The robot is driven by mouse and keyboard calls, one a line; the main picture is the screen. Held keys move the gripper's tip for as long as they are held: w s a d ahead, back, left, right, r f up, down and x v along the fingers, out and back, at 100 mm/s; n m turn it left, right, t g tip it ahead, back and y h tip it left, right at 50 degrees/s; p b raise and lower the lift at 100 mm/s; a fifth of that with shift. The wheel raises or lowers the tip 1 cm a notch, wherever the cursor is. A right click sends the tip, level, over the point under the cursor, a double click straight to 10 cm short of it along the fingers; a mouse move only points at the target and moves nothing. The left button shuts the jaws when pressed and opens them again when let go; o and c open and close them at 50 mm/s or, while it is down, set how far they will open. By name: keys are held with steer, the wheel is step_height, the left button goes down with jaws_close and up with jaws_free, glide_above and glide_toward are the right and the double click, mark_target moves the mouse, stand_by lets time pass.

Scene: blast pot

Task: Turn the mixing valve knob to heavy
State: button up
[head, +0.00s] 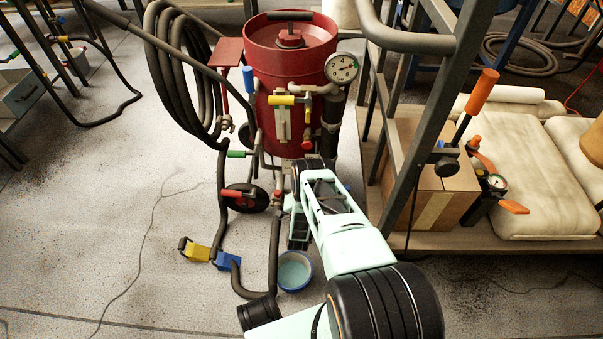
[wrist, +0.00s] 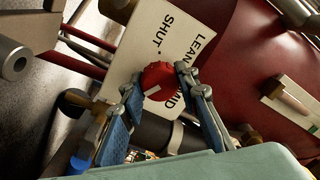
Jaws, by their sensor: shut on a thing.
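The mixing valve knob (wrist: 159,82) is small and red with a white pointer mark, seen in the wrist view. It sits in front of a white label plate (wrist: 150,45) reading SHUT, LEAN and MID; a heavy mark is not visible. My gripper (wrist: 155,88) has a fingertip on each side of the knob and is shut on it. In the head view my arm reaches to the lower front of the red blast pot (head: 290,85), and my gripper and the knob are largely hidden there behind the arm.
A pressure gauge (head: 342,68) and a yellow-handled valve (head: 286,100) are on the pot's front. A coiled hose (head: 175,70) hangs at left. A blue bowl (head: 294,271) lies on the floor below my arm. A metal rack post (head: 428,130) stands close on the right.

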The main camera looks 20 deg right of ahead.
steer(key=o, duration=1.2)
steer(key=shift+c, duration=0.2)
steer(key=shift+r, duration=5)
